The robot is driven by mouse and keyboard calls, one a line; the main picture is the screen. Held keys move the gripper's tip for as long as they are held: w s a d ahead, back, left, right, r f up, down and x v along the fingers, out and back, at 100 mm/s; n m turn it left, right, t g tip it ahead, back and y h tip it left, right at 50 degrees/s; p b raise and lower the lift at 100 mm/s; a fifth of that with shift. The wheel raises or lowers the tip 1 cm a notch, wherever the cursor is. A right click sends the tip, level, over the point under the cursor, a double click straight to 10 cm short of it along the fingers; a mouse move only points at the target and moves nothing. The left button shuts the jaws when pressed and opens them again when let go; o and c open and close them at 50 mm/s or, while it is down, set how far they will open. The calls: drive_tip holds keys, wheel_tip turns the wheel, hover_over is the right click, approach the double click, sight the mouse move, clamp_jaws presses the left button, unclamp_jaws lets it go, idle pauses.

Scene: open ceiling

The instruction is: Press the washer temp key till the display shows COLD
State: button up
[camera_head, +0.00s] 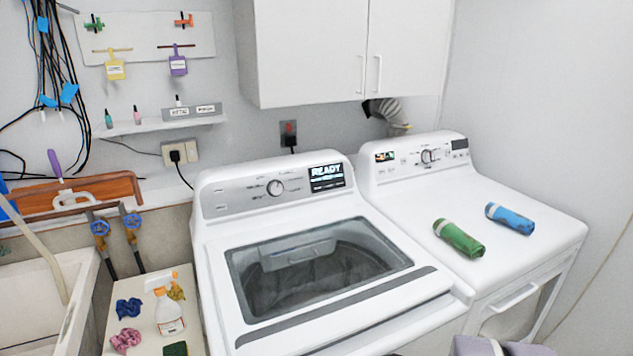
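The washer (215,265) is the white top-loading machine in the middle. The display reads READY in large letters, with smaller text below that I cannot read. The washer's glass lid is shut. My gripper is not in view.
A dryer (545,215) stands to the right, with a green roll (459,238) and a blue roll (510,218) on top. White cabinets (310,50) hang above the washer. A spray bottle (168,310) and cloths are at left. A greyish shape (475,346) cuts the bottom edge.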

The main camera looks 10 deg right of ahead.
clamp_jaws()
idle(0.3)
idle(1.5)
